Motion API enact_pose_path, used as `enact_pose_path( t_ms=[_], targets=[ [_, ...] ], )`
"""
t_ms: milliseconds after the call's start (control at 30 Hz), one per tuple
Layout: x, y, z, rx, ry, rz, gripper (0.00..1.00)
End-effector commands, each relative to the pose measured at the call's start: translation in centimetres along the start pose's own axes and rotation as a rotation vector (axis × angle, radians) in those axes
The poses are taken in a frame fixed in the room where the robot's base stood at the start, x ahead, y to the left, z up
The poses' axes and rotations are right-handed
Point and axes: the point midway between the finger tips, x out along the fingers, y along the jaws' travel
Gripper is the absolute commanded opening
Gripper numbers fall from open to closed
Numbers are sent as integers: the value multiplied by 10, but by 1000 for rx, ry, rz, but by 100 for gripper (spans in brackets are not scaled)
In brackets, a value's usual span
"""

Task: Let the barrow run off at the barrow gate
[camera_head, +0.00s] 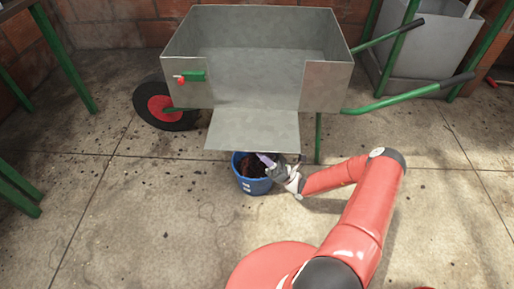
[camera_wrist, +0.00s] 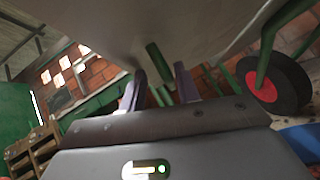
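The barrow (camera_head: 330,83) is a grey metal box with green handles and a red-hubbed wheel (camera_head: 165,106). Its near wall has an opening, and the gate flap (camera_head: 254,130) hangs folded outward and down from it. The box looks empty inside. A green latch with a red knob (camera_head: 192,76) sits on the wall left of the opening. My gripper (camera_head: 268,162) is below the flap's near edge, over the blue bucket. In the wrist view, my gripper's fingers (camera_wrist: 161,86) stand apart under a grey surface, with a green bar (camera_wrist: 158,62) showing between them; contact cannot be told.
The blue bucket (camera_head: 256,186), with dark matter in it, stands on the floor under the flap. A grey bin (camera_head: 412,60) stands behind the handles at right. Green legs stand at the left edge. A brick wall closes the back; the near-left concrete floor is clear.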

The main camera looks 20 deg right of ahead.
Motion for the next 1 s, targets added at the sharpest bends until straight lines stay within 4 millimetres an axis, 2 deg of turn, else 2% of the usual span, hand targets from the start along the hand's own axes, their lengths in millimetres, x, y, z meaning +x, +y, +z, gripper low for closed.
enact_pose_path(
  t_ms=[100, 300, 700, 1000],
  targets=[
    [-22, -1, 0, 0, -1, -3, 33],
    [-43, 0, 0, 1, -1, -1, 33],
    [-48, 1, -1, 2, -1, 0, 33],
    [-68, -3, -1, 1, -1, -1, 33]
  ],
)
